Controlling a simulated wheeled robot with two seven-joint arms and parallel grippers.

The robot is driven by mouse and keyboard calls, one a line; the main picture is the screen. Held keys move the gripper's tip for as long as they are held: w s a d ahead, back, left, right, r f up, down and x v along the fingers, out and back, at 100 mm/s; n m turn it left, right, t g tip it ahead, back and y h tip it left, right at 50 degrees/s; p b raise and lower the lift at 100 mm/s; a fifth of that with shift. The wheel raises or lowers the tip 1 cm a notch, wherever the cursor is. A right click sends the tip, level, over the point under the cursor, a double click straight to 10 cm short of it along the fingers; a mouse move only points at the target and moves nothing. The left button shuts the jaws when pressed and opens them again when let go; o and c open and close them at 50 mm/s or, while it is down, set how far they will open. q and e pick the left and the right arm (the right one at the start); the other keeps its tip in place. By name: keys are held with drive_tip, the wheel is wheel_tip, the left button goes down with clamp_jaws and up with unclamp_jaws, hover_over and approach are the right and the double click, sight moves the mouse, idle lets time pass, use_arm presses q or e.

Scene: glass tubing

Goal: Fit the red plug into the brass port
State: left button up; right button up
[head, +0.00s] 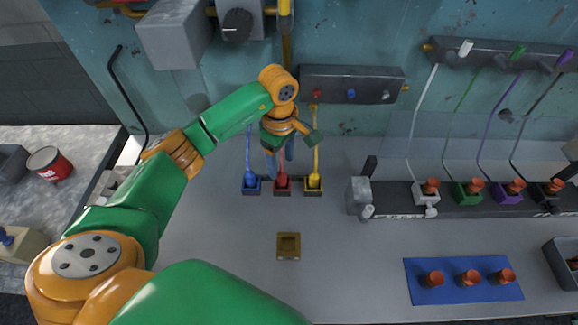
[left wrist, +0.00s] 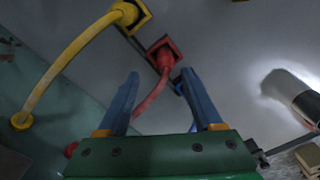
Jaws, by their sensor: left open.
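The red plug (head: 282,182) sits upright in the middle square holder of a row of three, with a red tube rising from it. The brass port (head: 288,246) is a square block with a dark recess, on the table in front of the row. My left gripper (head: 280,160) is open, its blue fingers pointing down just above the red plug. In the left wrist view, the red plug (left wrist: 164,54) lies beyond the open fingertips (left wrist: 160,78), and its tube passes between the fingers without being gripped. My right gripper is not in view.
A blue plug (head: 251,182) and a yellow plug (head: 314,181) flank the red one closely, with tubes rising. A dark rail (head: 480,200) with several plugs stands right. A blue mat (head: 463,280) holds red-brown pieces. The table around the brass port is clear.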

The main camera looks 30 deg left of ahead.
sight(281, 171)
use_arm(q)
drive_tip(key=shift+s+d+f+p, duration=0.25)
drive_tip(key=shift+s+f+p, duration=0.7)
drive_tip(key=shift+f, duration=0.25)
drive_tip(key=shift+w+f, duration=0.15)
drive_tip(key=shift+f, duration=0.4)
drive_tip(key=shift+w+f, duration=0.15)
drive_tip(key=shift+f, duration=0.4)
drive_tip(key=shift+w+f, duration=0.15)
drive_tip(key=shift+w, duration=0.2)
drive_tip(key=shift+c, duration=0.3)
drive_tip(key=shift+s, duration=0.25)
clamp_jaws()
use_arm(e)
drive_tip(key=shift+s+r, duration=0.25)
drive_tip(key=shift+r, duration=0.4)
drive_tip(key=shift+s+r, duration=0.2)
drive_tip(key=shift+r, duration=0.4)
use_arm(q)
drive_tip(key=shift+w, duration=0.15)
